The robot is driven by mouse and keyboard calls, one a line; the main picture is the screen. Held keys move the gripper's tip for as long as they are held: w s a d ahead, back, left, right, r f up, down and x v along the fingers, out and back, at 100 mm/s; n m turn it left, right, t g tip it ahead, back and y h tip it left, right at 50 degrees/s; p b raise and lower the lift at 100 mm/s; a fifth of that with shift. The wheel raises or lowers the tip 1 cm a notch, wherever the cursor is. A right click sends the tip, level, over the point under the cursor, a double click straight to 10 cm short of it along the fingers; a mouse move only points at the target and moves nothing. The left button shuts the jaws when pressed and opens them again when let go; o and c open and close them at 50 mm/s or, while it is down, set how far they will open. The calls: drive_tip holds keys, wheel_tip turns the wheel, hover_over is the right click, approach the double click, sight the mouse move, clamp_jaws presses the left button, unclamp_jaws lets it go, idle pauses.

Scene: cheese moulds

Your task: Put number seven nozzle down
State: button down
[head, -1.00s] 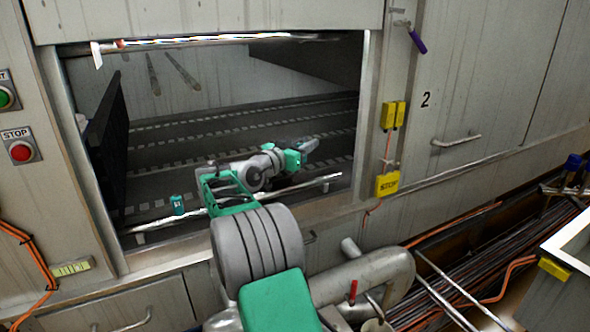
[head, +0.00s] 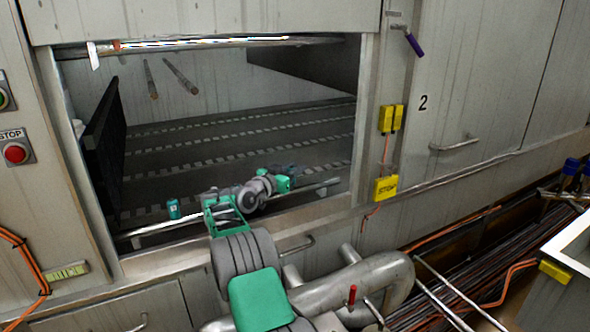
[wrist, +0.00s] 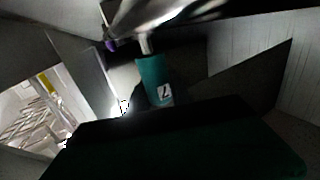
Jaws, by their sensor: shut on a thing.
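The number seven nozzle (wrist: 153,80) is a teal cylinder with a white label reading 7 and a pale narrow end. It shows in the middle of the wrist view, below a shiny metal shape. My gripper (head: 289,173) is inside the opening, low over the dark belt, and is shut on this nozzle. In the head view the nozzle in the jaws is too small and dark to make out. Another small teal cylinder (head: 174,208) with a pale mark stands at the front left of the opening.
The opening has a dark slatted belt (head: 240,140) with bare room behind my gripper. A metal rail (head: 150,231) runs along its front edge. A dark upright panel (head: 103,145) stands at the left. Yellow boxes (head: 386,188) hang right of the opening.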

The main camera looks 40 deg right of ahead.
drive_tip(key=shift+f, duration=0.25)
drive_tip(key=c, duration=1.2)
unclamp_jaws()
drive_tip(key=shift+o, duration=0.2)
drive_tip(key=shift+r, duration=0.15)
drive_tip(key=shift+r+p, duration=0.45)
drive_tip(key=s+a, duration=0.1)
drive_tip(key=a, duration=1.1)
drive_tip(key=shift+s+f, duration=0.25)
drive_tip(key=shift+s, duration=0.1)
